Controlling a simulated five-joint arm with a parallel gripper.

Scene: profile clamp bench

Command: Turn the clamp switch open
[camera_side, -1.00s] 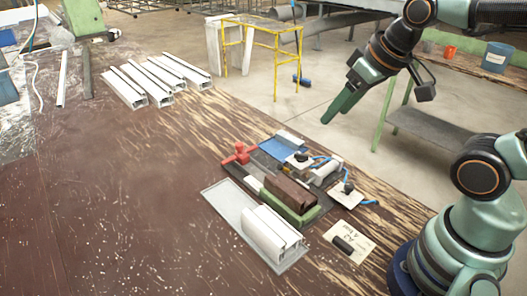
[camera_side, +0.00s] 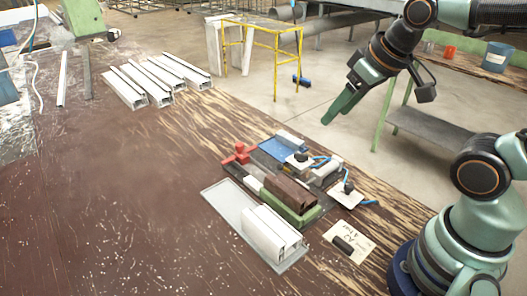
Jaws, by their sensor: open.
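The clamp fixture sits on the brown table, with a brown block (camera_side: 291,189) held along a green bar (camera_side: 288,208) and a red star-shaped handle (camera_side: 241,153) at its left. One black knob (camera_side: 301,156) sits on a white plate beside a blue hose. Another black knob (camera_side: 348,187) stands on a white plate (camera_side: 346,199) at the right. A small black piece (camera_side: 343,243) lies on a card with handwriting (camera_side: 355,236). I cannot tell which of these is the clamp switch, or its setting. My gripper (camera_side: 328,117) is open and empty, raised behind the fixture, apart from everything.
A grey tray (camera_side: 226,205) holds white profiles (camera_side: 272,231) in front of the fixture. Several white profiles (camera_side: 160,80) lie at the back left. Blue hoses (camera_side: 368,201) run by the knobs.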

